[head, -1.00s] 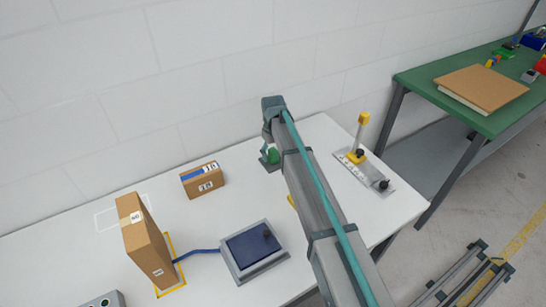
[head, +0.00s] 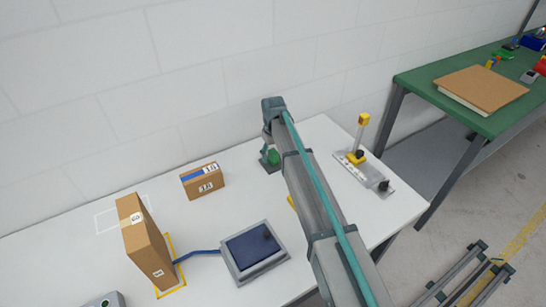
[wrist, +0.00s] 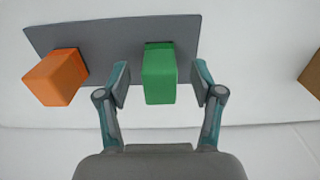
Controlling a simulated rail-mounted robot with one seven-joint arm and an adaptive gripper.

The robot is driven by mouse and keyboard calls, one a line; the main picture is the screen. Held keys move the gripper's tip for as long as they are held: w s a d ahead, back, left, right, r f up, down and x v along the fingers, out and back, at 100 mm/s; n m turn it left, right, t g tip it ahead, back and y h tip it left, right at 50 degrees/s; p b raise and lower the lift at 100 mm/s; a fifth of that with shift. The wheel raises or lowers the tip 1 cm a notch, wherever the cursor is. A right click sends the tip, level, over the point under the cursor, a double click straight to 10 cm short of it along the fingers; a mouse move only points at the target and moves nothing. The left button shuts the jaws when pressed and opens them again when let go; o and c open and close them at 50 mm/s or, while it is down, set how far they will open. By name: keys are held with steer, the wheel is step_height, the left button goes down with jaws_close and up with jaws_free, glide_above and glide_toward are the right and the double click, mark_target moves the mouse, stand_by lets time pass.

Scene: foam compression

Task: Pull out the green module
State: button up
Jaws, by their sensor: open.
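The green module (wrist: 159,78) is a green block standing on a dark grey plate (wrist: 105,40) in the wrist view. In the head view it shows as a small green patch (head: 273,158) beside my arm. My gripper (wrist: 160,84) is open, with one finger on each side of the green module. A gap shows between each finger and the block, and neither finger appears to touch it. An orange block (wrist: 56,77) stands on the same plate, left of my left finger. In the head view my arm hides most of the plate.
A brown box (head: 203,181) and a tall brown box (head: 146,243) stand on the white table to the left. A blue-topped device (head: 253,248) lies near the front. A measuring fixture with a yellow top (head: 361,151) stands right of my arm.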

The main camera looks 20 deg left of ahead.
mark_target(273, 151)
jaws_close()
stand_by(0.3)
steer(key=shift+r, duration=0.2)
steer(key=shift+r+p, duration=1.35)
steer(key=shift+r, duration=1.5)
